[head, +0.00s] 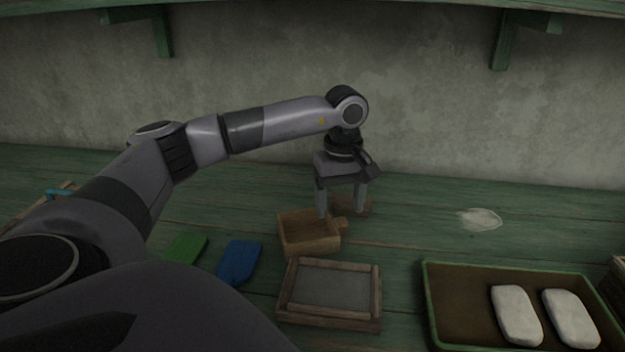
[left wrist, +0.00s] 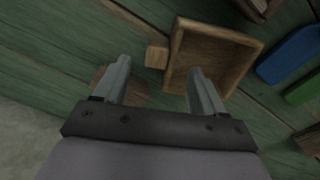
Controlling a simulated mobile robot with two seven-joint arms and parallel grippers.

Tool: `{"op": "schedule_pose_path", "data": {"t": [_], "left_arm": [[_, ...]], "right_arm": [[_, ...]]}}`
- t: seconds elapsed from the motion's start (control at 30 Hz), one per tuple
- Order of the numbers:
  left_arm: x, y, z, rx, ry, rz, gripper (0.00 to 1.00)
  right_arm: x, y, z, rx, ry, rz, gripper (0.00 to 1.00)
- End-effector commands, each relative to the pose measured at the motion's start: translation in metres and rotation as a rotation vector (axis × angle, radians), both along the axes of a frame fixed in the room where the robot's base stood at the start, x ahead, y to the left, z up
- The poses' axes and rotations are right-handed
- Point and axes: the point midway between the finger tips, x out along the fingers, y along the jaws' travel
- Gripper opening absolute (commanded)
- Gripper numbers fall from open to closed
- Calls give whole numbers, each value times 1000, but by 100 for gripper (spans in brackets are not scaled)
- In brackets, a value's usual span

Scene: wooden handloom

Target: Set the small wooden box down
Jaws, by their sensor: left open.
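The small wooden box (head: 308,236) is open-topped with a short block-like handle on its right side, and it appears to rest upright on the green plank table. My left gripper (head: 341,212) points down just above the box's right end, with its fingers spread. In the left wrist view, the box (left wrist: 238,46) has its handle (left wrist: 157,57) lying between the lines of the two open fingers (left wrist: 159,68). One finger overlaps the box's inside; I cannot tell whether either finger touches it. My right gripper is out of view.
A wooden frame with a grey panel (head: 333,286) lies in front of the box. A green-rimmed tray (head: 465,310) with two pale blocks is at right. Blue (head: 238,262) and green (head: 184,248) flat pieces lie left. A round brown patch (head: 366,206) is behind the gripper. The back right has free room.

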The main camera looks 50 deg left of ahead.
Motion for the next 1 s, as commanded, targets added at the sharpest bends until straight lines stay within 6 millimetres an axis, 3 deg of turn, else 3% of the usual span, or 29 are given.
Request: {"op": "schedule_pose_path", "data": {"t": [0.2, 0.5, 0.53, 0.57, 0.73, 1.0], "left_arm": [[-1, 1, -33, -1, 0, 1, 70], [-1, 0, -39, -3, -1, 1, 70], [-1, 0, -38, -3, -1, 1, 67], [-1, 0, -38, -3, -1, 1, 57], [-1, 0, -38, -3, -1, 1, 2], [-1, 0, -38, -3, -1, 1, 0]], "right_arm": [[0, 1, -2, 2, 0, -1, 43], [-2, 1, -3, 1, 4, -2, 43], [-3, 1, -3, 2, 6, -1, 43], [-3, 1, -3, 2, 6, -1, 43], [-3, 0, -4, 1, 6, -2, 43], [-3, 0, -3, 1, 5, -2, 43]]}}
